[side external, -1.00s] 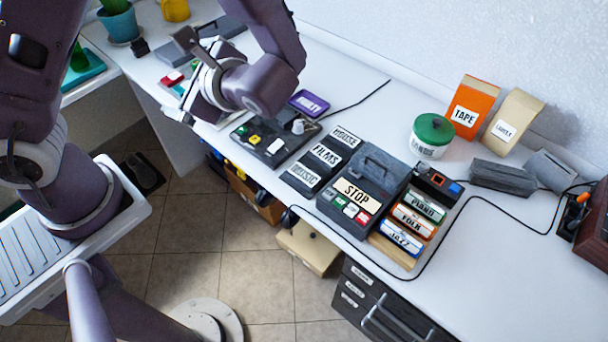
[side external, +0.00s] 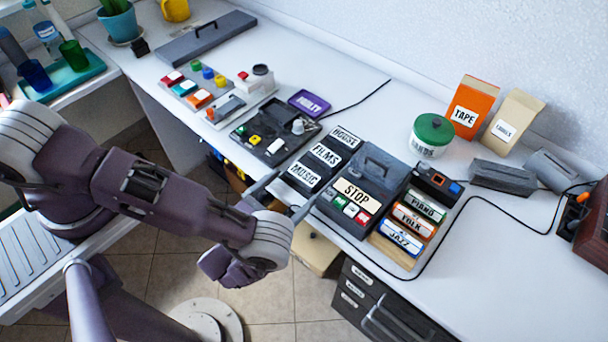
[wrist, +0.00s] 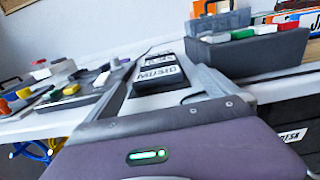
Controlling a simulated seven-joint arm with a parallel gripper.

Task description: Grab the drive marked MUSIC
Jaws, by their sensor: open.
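The drive marked MUSIC (side external: 301,175) is a dark block with a white label at the front of a row of three. Behind it are the FILMS drive (side external: 325,154) and the HOUSE drive (side external: 346,137). My gripper (side external: 298,186) is open and empty at the table's front edge, its fingers pointing at the row. In the wrist view the MUSIC drive (wrist: 158,73) shows ahead between the two fingers (wrist: 160,67). The fingers appear to flank its front end; whether they touch it I cannot tell.
The STOP box (side external: 355,193) stands close to the right of the row. A dark panel with knobs (side external: 262,142) lies to the left. PIANO, FOLK and JAZZ cases (side external: 414,221) sit farther right. A black cable (side external: 480,200) crosses the right side of the table.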

